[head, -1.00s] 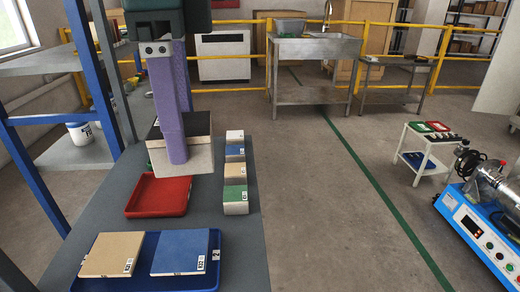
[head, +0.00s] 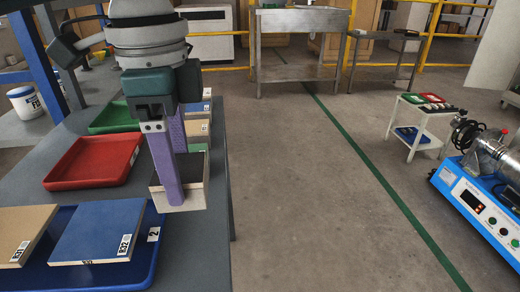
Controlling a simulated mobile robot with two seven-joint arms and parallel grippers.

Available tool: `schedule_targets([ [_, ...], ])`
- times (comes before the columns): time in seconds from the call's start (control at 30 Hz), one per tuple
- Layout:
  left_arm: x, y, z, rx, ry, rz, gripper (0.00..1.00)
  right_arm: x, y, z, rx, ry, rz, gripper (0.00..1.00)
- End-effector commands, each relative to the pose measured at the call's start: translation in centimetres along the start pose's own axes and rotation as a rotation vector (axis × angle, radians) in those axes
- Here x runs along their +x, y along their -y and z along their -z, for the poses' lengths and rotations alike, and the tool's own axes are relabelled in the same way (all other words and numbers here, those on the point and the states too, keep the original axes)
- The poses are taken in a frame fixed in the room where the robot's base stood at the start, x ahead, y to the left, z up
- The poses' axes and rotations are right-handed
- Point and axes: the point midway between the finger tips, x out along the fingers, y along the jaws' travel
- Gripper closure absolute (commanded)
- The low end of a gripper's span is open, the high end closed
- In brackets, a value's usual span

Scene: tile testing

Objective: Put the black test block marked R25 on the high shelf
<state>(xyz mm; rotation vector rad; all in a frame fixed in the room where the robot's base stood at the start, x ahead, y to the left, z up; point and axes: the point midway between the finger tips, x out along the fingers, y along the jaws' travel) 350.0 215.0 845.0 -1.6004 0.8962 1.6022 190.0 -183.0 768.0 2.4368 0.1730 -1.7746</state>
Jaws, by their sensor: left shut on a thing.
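My left gripper (head: 178,178) has purple fingers, pointing down and shut on a block with a black top and pale sides (head: 194,198). The block is roughly level, above the right edge of the grey table, to the right of the red tray. No mark can be read on it, and the fingers cover part of it. A shelf unit with blue posts (head: 62,50) stands at the left; its high board is not clearly in view. My right gripper is not in view.
The grey table (head: 75,125) carries a red tray (head: 97,160), a green tray (head: 112,118) and a blue tray (head: 148,262) with beige (head: 20,230) and blue (head: 100,230) tiles. Several blocks (head: 198,128) stand behind the gripper. A white bucket (head: 25,103) is on the shelf unit.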

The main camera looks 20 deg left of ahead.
Motion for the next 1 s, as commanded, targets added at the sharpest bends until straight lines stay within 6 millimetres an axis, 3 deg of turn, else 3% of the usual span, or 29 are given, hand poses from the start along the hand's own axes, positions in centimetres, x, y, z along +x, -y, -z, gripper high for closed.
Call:
schedule_targets([
  [0.17,1.7,0.0,0.0,0.001,0.0,0.001,0.74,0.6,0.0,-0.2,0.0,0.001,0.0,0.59],
  [0.5,7.0,0.0,0.0,0.0,0.0,0.0,0.74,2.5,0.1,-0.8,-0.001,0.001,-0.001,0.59],
  [0.9,7.3,0.0,0.0,0.001,-0.001,0.002,0.74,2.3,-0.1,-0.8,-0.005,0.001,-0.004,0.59],
  [0.93,7.4,0.0,0.0,0.001,0.0,0.001,0.24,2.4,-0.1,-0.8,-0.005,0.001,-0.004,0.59],
  [1.0,7.4,0.0,0.0,0.001,0.0,0.002,0.16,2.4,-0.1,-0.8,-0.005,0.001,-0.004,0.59],
])
